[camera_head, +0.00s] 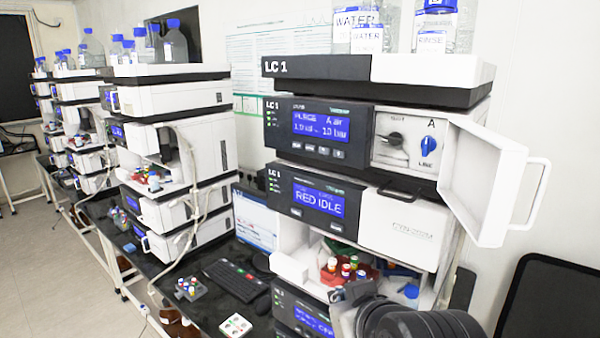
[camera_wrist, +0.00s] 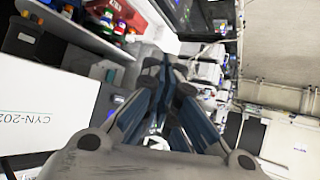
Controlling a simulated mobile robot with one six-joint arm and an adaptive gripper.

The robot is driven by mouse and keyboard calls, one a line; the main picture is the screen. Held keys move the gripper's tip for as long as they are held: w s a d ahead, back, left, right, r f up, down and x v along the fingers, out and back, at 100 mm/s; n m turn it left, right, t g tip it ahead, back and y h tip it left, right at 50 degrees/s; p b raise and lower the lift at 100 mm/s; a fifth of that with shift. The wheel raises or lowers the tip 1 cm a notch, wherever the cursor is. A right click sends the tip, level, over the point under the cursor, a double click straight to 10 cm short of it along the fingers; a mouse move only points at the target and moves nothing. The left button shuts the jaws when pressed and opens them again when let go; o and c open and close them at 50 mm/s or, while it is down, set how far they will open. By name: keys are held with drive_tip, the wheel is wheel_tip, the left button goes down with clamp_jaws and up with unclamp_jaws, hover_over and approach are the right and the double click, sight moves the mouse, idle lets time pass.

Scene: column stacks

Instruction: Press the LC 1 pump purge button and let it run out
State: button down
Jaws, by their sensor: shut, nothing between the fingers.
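The LC 1 pump (camera_head: 320,128) is the upper module of the near stack in the head view. Its blue display (camera_head: 320,125) seems to read "PURGE A air" with a bar value below. A row of small buttons (camera_head: 316,150) lies under the display; their labels are too small to read. The pump's white door (camera_head: 495,180) stands open to the right, showing a black knob (camera_head: 394,139) and a blue valve knob (camera_head: 428,145) marked A. My gripper (camera_wrist: 168,68) is shut and empty in the wrist view, away from the buttons. My arm is low in the head view.
Below the pump is a module reading "RED IDLE" (camera_head: 318,198), above an open bay with capped vials (camera_head: 345,268). Bottles (camera_head: 357,28) stand on top. A keyboard (camera_head: 236,280) and vial rack (camera_head: 188,289) lie left. The open door juts out at right.

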drive_tip(key=s+d+f+m+g+h+b, duration=0.1)
drive_tip(key=s+d+f+g+b, duration=0.1)
drive_tip(key=s+f, duration=0.4)
drive_tip(key=s+d+f+m+g+h+b, duration=0.1)
drive_tip(key=s+d+f+g, duration=0.3)
drive_tip(key=s, duration=0.8)
wheel_tip(320, 180, down, 2)
drive_tip(key=shift+s+d+f+m+b, duration=0.1)
drive_tip(key=shift+s+d+m+b, duration=0.1)
drive_tip(key=shift+d+m+b, duration=0.55)
idle(2.3)
